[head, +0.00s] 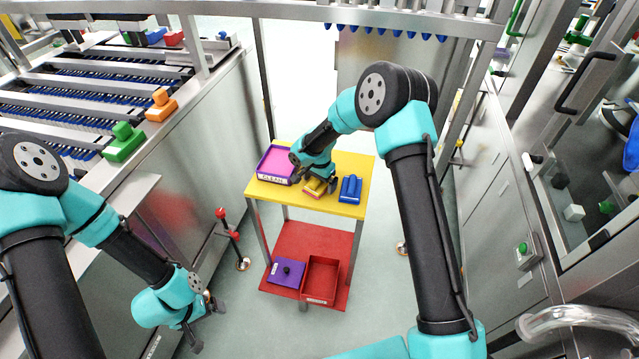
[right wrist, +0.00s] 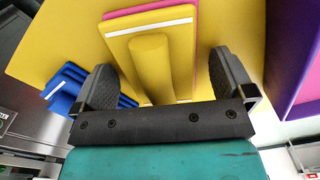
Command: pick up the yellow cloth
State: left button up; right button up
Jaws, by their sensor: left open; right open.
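The yellow cloth (head: 312,189) lies on the yellow table top (head: 346,165), between a purple tray and a blue cloth. In the right wrist view the yellow cloth (right wrist: 180,42) is a flat pad with white edges and a raised rounded ridge, over a pink layer. My right gripper (head: 316,181) is open above it. In the right wrist view its two fingers (right wrist: 165,82) stand on either side of the ridge, with gaps visible. My left gripper (head: 207,325) is open and empty, low at the left, away from the table.
The blue cloth (head: 350,189) lies close on the right. The purple tray (head: 276,165) stands on the left. The lower red shelf (head: 312,240) holds a purple box (head: 286,272) and a red bin (head: 320,279). Green (head: 123,142) and orange (head: 161,105) pieces sit on the left machine.

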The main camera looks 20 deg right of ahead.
dwell(0.4)
jog(key=c, duration=0.9)
jog(key=shift+r, duration=0.1)
jog(key=shift+c, duration=0.2)
jog(key=shift+r, duration=1.4)
jog(key=shift+s+r, duration=0.15)
jog(key=shift+r, duration=0.2)
jog(key=s+a, duration=0.2)
jog(key=s, duration=0.5)
jog(key=s+a+r, duration=0.1)
jog(key=s+a, duration=0.1)
jog(key=s, duration=0.6)
jog(key=shift+a+r, duration=0.15)
jog(key=shift+a, duration=0.1)
